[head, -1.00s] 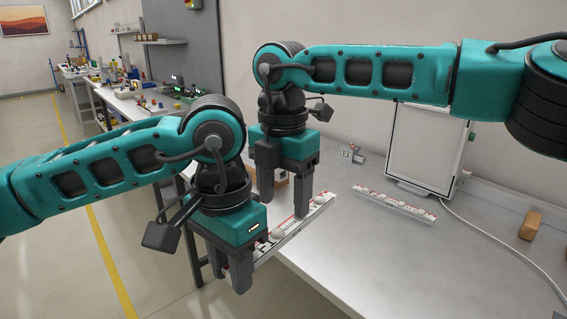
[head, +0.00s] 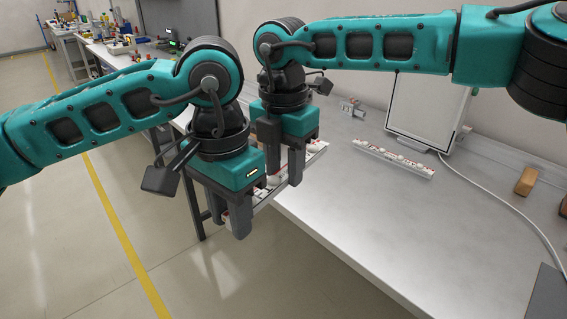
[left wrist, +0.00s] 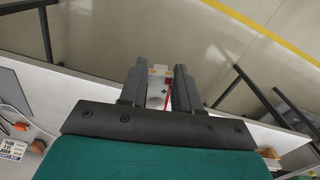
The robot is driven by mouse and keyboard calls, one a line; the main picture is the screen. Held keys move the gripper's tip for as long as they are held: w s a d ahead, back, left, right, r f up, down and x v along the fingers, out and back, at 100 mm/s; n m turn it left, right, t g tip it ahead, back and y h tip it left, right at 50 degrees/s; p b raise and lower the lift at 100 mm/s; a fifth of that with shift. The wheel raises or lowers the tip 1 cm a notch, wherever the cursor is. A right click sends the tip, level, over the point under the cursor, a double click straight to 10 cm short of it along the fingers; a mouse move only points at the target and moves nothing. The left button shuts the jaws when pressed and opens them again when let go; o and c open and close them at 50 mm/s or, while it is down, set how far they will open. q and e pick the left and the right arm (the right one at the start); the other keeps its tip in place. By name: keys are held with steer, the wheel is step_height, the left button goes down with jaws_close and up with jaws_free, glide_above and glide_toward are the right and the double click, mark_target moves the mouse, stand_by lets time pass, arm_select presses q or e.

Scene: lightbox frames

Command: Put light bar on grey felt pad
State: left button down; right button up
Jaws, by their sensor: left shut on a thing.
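A light bar (head: 263,191), a long narrow strip with white domes and red marks, is held off the left edge of the table. My left gripper (head: 229,222) is shut on its near end. In the left wrist view the bar's end (left wrist: 160,88) shows between the fingers. My right gripper (head: 284,172) has its fingers at the bar farther along; whether they grip it is hidden. A dark grey flat piece (head: 548,292), possibly the grey felt pad, lies at the lower right, cut off by the picture edge.
A similar bar (head: 393,157) lies on the grey table (head: 370,225). Behind it stand a white framed panel (head: 430,108) with a cable and a small metal fixture (head: 352,108). Brown blocks (head: 526,181) lie at the right. The table's middle is clear.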

arm_select(q)
steer(key=shift+s+d, duration=0.1)
steer(key=shift+d, duration=0.1)
arm_select(e)
steer(key=shift+a+r, duration=0.1)
steer(key=shift+a, duration=0.1)
jaws_close()
arm_select(q)
steer(key=c, duration=0.7)
jaws_free()
steer(key=shift+a, duration=0.1)
